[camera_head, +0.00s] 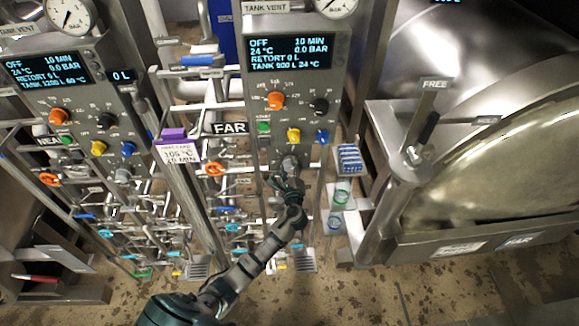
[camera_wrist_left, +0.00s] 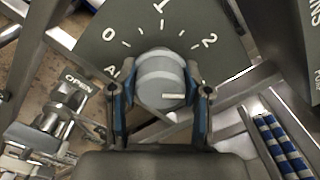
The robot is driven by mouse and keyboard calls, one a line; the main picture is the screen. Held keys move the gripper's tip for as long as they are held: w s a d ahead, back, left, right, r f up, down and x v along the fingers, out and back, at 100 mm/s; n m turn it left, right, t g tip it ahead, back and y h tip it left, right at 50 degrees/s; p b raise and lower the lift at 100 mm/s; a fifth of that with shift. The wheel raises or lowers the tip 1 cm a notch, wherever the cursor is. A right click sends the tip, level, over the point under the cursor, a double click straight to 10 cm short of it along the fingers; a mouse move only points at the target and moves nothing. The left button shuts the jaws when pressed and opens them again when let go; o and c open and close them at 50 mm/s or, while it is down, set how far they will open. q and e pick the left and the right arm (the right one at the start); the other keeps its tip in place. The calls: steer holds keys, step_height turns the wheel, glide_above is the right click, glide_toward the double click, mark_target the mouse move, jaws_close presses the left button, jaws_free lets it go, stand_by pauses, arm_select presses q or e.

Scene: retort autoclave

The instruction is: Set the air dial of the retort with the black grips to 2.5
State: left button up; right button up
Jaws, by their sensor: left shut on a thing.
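The far control panel (camera_head: 297,110) carries a round grey dial (camera_head: 290,163) at its lower end. The same dial (camera_wrist_left: 160,78) fills the middle of the left wrist view, with 0, 1 and 2 printed around it on the plate and part of a label beginning with A. A short white mark on its face lies right of centre, pointing right. My left gripper (camera_wrist_left: 160,95) is shut on the dial, one finger on each side. In the head view my left gripper (camera_head: 289,175) hides part of the dial. A black grip (camera_head: 428,128) is on the far retort's lever. My right gripper is out of view.
Orange, green, yellow, blue and black controls sit just above the dial. The near panel (camera_head: 75,110) stands at left, with a purple-topped card (camera_head: 177,147) between. A blue-striped item (camera_head: 349,158) and glasses (camera_head: 341,192) stand close right of the gripper.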

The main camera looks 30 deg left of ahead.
arm_select(q)
steer(key=shift+s+d+f, duration=0.1)
steer(key=shift+d+f, duration=0.05)
steer(key=shift+f, duration=0.4)
steer(key=o, duration=1.2)
steer(key=shift+c, duration=0.2)
steer(key=shift+w+r, duration=0.15)
steer(key=shift+w, duration=0.05)
steer(key=shift+r, duration=0.1)
steer(key=v, duration=1.2)
